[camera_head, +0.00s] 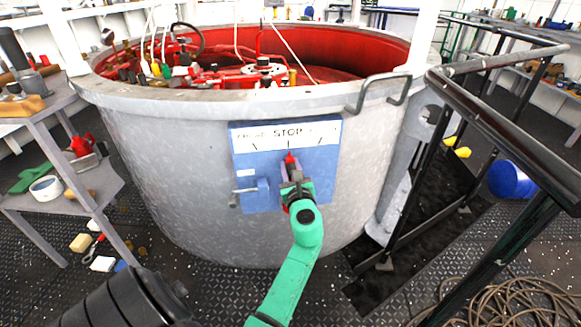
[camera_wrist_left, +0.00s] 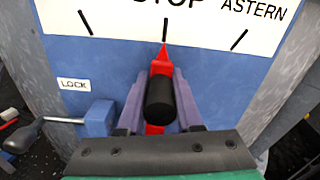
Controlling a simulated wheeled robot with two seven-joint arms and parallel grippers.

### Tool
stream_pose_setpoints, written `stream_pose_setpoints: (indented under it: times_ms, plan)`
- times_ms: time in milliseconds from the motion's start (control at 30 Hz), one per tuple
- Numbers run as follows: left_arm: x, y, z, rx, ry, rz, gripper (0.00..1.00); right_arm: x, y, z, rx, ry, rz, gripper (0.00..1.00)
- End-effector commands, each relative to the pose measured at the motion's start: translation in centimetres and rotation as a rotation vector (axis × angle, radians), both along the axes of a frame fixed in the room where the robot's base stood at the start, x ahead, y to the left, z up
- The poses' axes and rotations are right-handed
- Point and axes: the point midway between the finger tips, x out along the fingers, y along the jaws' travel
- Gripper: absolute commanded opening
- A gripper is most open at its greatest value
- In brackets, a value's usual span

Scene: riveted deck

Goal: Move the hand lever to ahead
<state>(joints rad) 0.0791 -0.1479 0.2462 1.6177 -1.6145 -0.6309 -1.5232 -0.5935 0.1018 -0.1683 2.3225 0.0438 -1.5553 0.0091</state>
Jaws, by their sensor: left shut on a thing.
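The hand lever (camera_head: 289,158) is red with a pointed tip and is mounted on a blue panel (camera_head: 325,165) on the grey drum's side. In the left wrist view the lever (camera_wrist_left: 162,62) has a black round grip and its tip points at the middle mark, under STOP. ASTERN is printed at the right; the left label is cut off there and hard to read in the head view. My left gripper (camera_head: 294,184) is shut on the lever, its fingers (camera_wrist_left: 158,100) on either side of the grip. My right gripper is not in view.
A blue lock block (camera_wrist_left: 99,118) with a dark-ended handle, labelled LOCK, sits left of the lever. A black railing (camera_head: 480,110) stands to the right, with coiled rope (camera_head: 510,300) on the deck. A grey shelf (camera_head: 60,200) with tools stands at the left.

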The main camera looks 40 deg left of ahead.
Motion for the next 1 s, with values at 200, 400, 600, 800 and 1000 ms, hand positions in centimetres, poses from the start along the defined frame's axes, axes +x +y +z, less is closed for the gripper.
stream_pose_setpoints:
  times_ms: [200,400,600,800,1000]
  plan:
    - [-0.3,0.3,0.0,-0.017,-0.019,0.000,0.00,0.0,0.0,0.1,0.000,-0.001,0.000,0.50]
    - [-3.4,2.8,-0.9,-0.155,-0.186,0.004,0.00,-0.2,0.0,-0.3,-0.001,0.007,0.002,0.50]
    - [-5.7,4.8,-2.1,-0.280,-0.333,0.007,0.00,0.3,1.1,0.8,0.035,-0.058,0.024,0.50]
    - [-5.9,4.9,-2.0,-0.295,-0.349,0.008,0.00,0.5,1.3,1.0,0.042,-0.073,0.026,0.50]
    - [-5.9,4.9,-2.0,-0.295,-0.347,0.008,0.63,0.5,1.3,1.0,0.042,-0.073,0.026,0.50]
